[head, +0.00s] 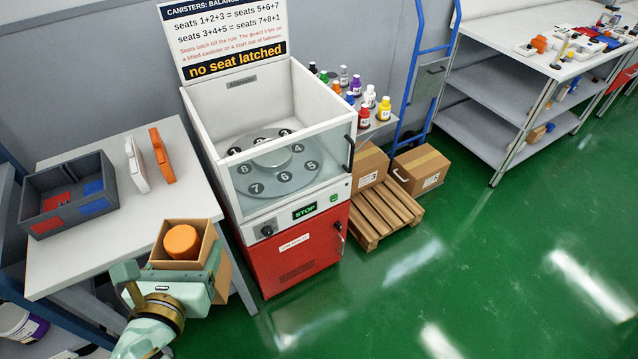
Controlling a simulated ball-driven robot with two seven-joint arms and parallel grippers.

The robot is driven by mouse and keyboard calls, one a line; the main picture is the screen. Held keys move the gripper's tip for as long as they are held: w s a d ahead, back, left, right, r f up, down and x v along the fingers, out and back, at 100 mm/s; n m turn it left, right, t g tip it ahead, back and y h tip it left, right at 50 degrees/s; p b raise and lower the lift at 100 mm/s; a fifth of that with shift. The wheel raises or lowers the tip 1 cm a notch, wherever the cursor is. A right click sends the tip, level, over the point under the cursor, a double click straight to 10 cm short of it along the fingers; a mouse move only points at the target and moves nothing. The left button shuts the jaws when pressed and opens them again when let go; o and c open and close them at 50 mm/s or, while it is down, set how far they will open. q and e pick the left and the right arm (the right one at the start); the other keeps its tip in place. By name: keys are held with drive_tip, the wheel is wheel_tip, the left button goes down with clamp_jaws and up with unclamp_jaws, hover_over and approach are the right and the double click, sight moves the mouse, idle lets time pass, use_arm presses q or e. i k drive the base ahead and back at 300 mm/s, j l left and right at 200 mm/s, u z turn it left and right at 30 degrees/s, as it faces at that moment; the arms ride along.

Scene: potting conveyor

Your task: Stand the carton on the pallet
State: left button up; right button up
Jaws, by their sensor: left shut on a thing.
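An open-topped brown carton (188,264) with a round orange thing (182,242) inside is held upright at the lower left of the head view. My left gripper (170,274) is shut on this carton, with fingers at its sides; the gripper hides part of its lower front. The wooden pallet (385,212) lies on the floor right of the red and white machine, apart from the held carton. A closed brown carton (368,166) stands at the pallet's back part. My right gripper is not in view.
The canister machine (292,248) stands between the held carton and the pallet. A white table (95,245) with a divided bin (70,200) is at left. Another closed carton (420,167) sits by a blue hand truck (408,98). Green floor is clear at front right.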

sight(376, 219)
drive_tip(key=i+l, duration=0.3)
drive_tip(key=l, duration=0.2)
drive_tip(key=i+l+u, duration=0.15)
drive_tip(key=l, duration=0.3)
drive_tip(key=i+l, duration=0.35)
drive_tip(key=l, duration=0.15)
drive_tip(key=i+l+u, duration=0.1)
drive_tip(key=i+l, duration=0.15)
drive_tip(key=l, duration=0.25)
drive_tip(key=i+l+u, duration=0.1)
drive_tip(key=i+l, duration=0.15)
drive_tip(key=l, duration=0.3)
drive_tip(key=i+l, duration=0.2)
drive_tip(key=l, duration=0.3)
drive_tip(key=i+l+u, duration=0.1)
drive_tip(key=l, duration=0.45)
drive_tip(key=i+l+u, duration=0.1)
drive_tip(key=i+l, duration=0.2)
drive_tip(key=l, duration=0.25)
